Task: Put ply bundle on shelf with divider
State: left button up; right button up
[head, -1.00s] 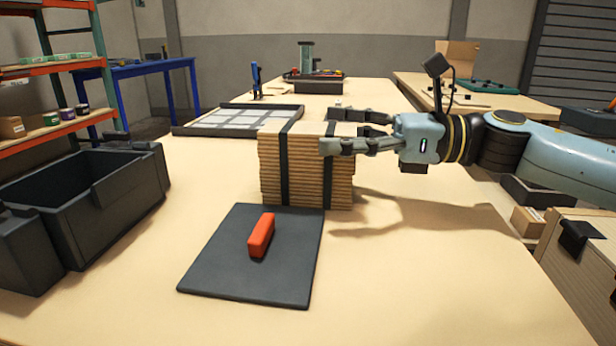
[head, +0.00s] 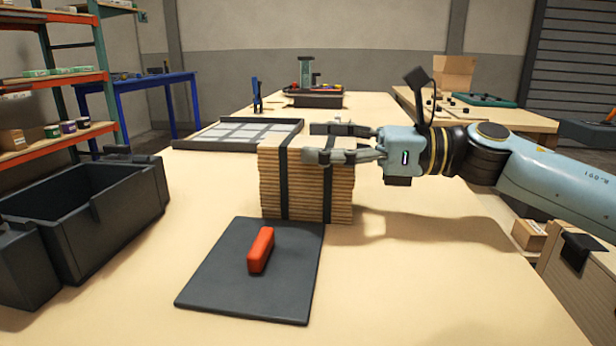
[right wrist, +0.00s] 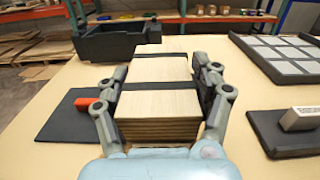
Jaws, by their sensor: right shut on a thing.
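The ply bundle (head: 306,190) is a stack of thin wooden sheets with two dark straps, upright on the table behind the dark mat. It also shows in the right wrist view (right wrist: 160,98). My right gripper (head: 314,142) reaches in from the right at the bundle's top, and in the right wrist view its fingers lie along both sides of the bundle, shut on it. An orange shelf rack (head: 60,145) stands at the far left; I cannot make out a divider on it. My left gripper is not in view.
A dark mat (head: 215,285) with a red block (head: 261,250) lies in front of the bundle. A large dark bin (head: 122,215) stands at the left. A panelled tray (head: 185,148) lies behind. The table's right front is clear.

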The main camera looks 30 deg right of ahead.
jog(key=c, duration=0.3)
jog(key=shift+c, duration=0.2)
jog(key=shift+r, duration=0.15)
